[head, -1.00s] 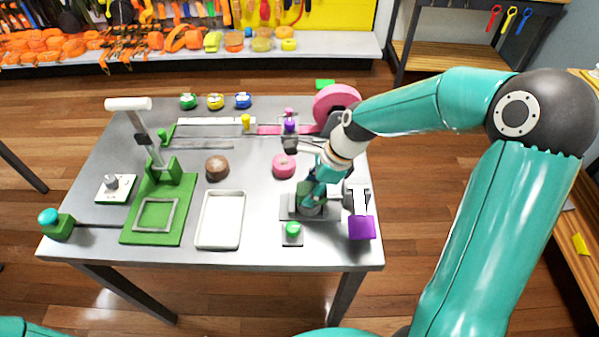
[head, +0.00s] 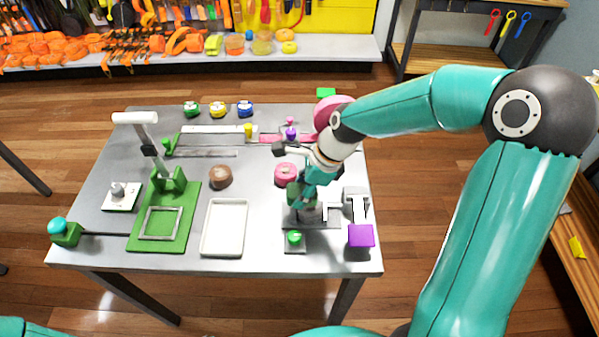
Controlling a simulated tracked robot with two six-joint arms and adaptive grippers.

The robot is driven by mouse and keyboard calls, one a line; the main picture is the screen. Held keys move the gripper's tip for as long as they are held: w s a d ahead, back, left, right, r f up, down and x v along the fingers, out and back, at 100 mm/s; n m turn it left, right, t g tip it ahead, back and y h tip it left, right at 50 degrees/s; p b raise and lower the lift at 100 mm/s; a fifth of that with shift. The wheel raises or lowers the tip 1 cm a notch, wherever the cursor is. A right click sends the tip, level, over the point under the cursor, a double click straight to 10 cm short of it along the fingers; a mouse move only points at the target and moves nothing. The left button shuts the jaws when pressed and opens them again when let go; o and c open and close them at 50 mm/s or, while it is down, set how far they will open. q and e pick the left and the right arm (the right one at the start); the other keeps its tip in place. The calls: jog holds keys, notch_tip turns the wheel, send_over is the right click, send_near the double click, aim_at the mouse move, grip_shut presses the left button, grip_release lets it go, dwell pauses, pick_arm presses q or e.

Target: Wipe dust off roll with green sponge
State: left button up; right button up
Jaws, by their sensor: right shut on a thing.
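A brown roll (head: 220,176), darker and dull, lies further left. Which roll carries dust is too small to tell. My left gripper is out of view.
A white tray (head: 225,228) and a green frame stand (head: 160,232) are at the left front. A purple block (head: 361,235) and a green button (head: 294,238) are at the right front. A large pink reel (head: 328,112) stands at the back right. Free table lies between the rolls.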

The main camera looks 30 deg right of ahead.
jog(key=shift+r+p, duration=1.6)
jog(key=shift+r, duration=0.4)
